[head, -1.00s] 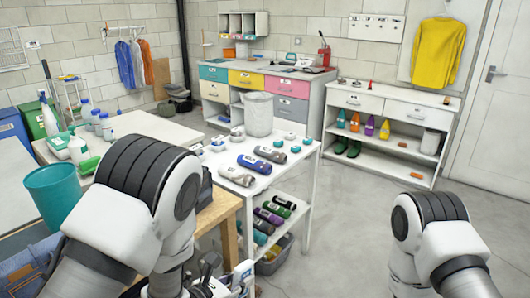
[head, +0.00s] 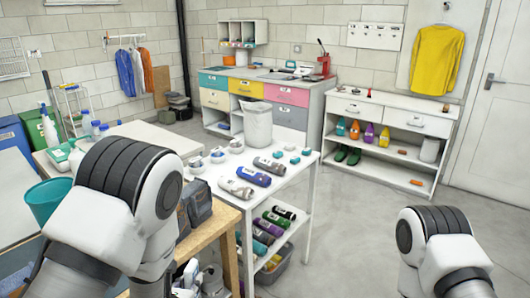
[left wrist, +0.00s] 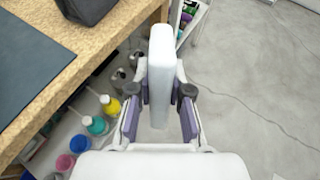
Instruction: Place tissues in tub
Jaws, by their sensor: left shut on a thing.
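In the left wrist view my left gripper (left wrist: 160,105) is shut on a white, smooth, box-like pack (left wrist: 161,65), which I take for the tissues. It stands upright between the fingers, beside the wooden bench edge and above the floor. Two tub-like containers show in the head view: a teal open tub (head: 45,203) at left, and a grey bin (head: 272,264) low under the white cart. I cannot tell which one is meant. My right gripper is out of view; only its arm shows.
The white cart (head: 287,177) carries bottles, small items and a grey bin. The wooden bench (left wrist: 85,40) borders the left gripper, with coloured bottles (left wrist: 97,126) beneath it. A white shelf unit (head: 385,168) stands at the back right. The floor (head: 350,240) between is clear.

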